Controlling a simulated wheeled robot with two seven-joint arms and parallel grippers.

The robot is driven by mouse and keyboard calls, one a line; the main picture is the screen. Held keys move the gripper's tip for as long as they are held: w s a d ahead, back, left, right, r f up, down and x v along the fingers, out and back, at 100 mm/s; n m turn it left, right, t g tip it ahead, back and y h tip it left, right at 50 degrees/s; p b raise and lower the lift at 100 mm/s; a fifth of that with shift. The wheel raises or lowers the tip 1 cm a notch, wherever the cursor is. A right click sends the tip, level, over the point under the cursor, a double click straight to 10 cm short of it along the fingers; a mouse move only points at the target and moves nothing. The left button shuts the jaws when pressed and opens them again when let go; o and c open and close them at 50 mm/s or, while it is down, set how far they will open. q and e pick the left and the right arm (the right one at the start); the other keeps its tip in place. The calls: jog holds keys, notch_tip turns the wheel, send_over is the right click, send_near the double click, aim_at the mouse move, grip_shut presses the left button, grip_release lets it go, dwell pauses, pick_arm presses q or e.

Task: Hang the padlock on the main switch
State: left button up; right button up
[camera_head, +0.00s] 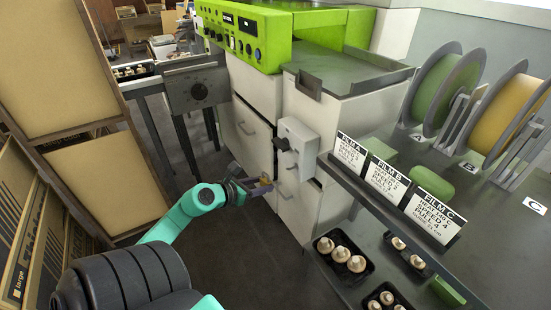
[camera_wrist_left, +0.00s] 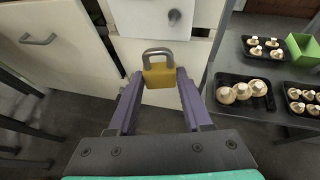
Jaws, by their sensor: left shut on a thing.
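The padlock (camera_wrist_left: 159,76) has a yellow body and a grey shackle. My left gripper (camera_wrist_left: 157,88) is shut on its body, with the shackle pointing up and clear of the fingers. In the head view the padlock (camera_head: 264,182) is small at the tip of my left gripper (camera_head: 258,187), in front of the white cabinet. The main switch (camera_head: 299,146) is a pale grey box with a dark knob on the cabinet's side, above and right of the gripper. The padlock is apart from it. A pale box with a small grey knob shows at the wrist view's top, probably the switch. My right gripper is out of view.
A dark worktop (camera_head: 355,262) with mushroom trays (camera_head: 342,255), film label cards (camera_head: 389,183) and film rolls (camera_head: 437,88) lies right. A wooden-framed panel (camera_head: 60,68) stands left. The green-topped machine (camera_head: 244,38) is behind. Open floor lies below the gripper.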

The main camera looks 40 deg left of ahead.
aim_at(266, 181)
pick_arm(q)
jog(key=shift+w, duration=0.4)
jog(key=shift+w+d+r, duration=0.1)
jog(key=shift+d+r, duration=0.05)
jog(key=shift+w, duration=0.25)
jog(key=shift+w+d, duration=0.25)
jog(key=shift+w, duration=0.45)
jog(key=w, duration=0.1)
jog(key=w+d, duration=0.1)
jog(key=w, duration=0.3)
jog(key=shift+w+d+f, duration=0.15)
jog(key=shift+d+f, duration=0.15)
jog(key=shift+f, duration=0.05)
jog(key=shift+w+d+f, duration=0.2)
jog(key=shift+w+f, duration=0.15)
jog(key=shift+w, duration=0.25)
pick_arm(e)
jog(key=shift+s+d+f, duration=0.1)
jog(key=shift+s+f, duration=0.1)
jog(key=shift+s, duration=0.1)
